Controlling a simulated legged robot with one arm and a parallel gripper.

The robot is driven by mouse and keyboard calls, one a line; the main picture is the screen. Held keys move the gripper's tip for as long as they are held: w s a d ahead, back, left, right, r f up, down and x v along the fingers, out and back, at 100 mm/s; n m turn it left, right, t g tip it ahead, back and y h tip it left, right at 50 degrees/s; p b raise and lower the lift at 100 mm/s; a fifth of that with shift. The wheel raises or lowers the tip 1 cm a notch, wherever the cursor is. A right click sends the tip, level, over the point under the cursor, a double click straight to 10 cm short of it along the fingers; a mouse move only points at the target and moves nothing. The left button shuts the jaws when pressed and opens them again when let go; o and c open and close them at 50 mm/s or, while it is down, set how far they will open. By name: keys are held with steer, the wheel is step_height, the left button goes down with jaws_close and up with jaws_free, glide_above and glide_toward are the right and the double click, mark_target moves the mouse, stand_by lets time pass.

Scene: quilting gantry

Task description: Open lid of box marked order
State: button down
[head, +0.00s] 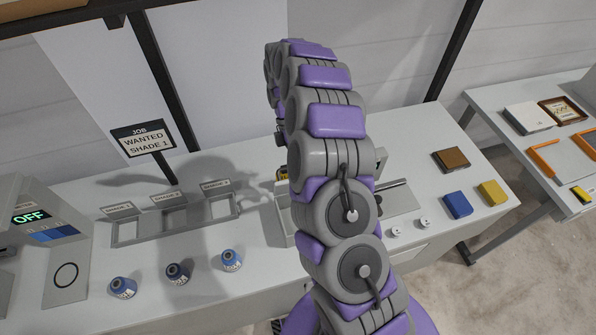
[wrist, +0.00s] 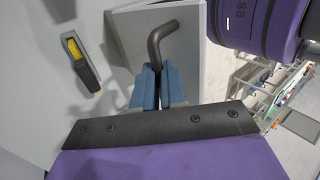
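In the wrist view, my gripper (wrist: 159,72) has its blue fingers close together around the lower end of a dark bent handle (wrist: 163,35). The handle stands at a light grey panel (wrist: 190,70), which looks like a box lid; its tilt is hard to judge. In the head view, my purple and grey arm hides the gripper and most of a grey box (head: 283,222) on the table. No "order" marking can be read in either view.
A yellow and black tool (wrist: 80,62) lies left of the panel. Blue (head: 457,205) and yellow (head: 492,193) blocks lie right.

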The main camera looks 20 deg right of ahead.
steer(key=shift+g, duration=0.7)
steer(key=shift+w+a+f+p, duration=0.15)
steer(key=shift+w+f, duration=0.25)
steer(key=shift+w, duration=0.65)
steer(key=shift+w+d+f+p, duration=0.1)
steer(key=shift+w+f+p, duration=0.25)
steer(key=shift+w, duration=0.65)
steer(key=shift+a, duration=0.1)
steer(key=c, duration=1.2)
jaws_free()
steer(key=shift+w+a, duration=0.1)
steer(key=shift+a, duration=0.15)
steer(key=shift+d+r, duration=0.1)
steer(key=shift+d, duration=0.05)
